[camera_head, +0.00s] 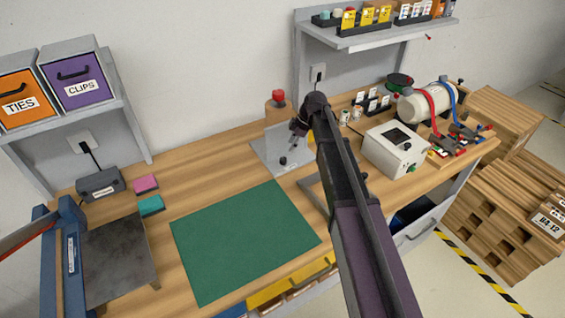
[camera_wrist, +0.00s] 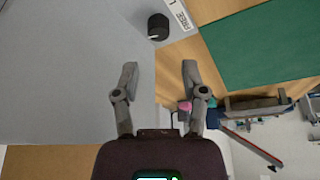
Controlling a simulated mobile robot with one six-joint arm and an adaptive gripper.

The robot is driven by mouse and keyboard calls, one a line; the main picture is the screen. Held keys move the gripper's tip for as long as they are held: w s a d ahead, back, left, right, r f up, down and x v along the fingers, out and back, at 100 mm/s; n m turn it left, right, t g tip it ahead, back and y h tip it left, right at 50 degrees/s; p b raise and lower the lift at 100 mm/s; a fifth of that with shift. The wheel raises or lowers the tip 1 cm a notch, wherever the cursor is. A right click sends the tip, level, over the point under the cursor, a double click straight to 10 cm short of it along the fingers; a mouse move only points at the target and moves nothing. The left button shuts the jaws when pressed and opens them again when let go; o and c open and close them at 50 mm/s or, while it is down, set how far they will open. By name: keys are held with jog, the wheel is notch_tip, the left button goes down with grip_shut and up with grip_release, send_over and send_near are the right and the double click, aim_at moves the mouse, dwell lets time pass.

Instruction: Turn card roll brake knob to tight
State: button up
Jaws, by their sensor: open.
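The small black knob (camera_head: 283,161) stands on a grey plate (camera_head: 268,148) at the back of the bench. In the wrist view the knob (camera_wrist: 158,27) shows a pale mark on its side, and a white label reading "FREE" (camera_wrist: 180,16) lies beside it. My gripper (camera_head: 298,128) hangs over the plate, behind and above the knob in the head view. In the wrist view my gripper (camera_wrist: 159,66) has its two fingers spread apart, with nothing between them. The knob lies beyond the fingertips, roughly in line with the gap. The knob's exact setting cannot be read.
A brown roll with a red top (camera_head: 278,98) stands at the plate's back edge. A green mat (camera_head: 245,240) lies in front. The left shelf holds orange and purple bins (camera_head: 78,75).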

aim_at(283, 159)
jog(key=shift+b+x, duration=3.3)
jog(key=shift+x, duration=0.6)
grip_shut()
jog(key=shift+a, duration=0.3)
jog(key=shift+d, duration=0.3)
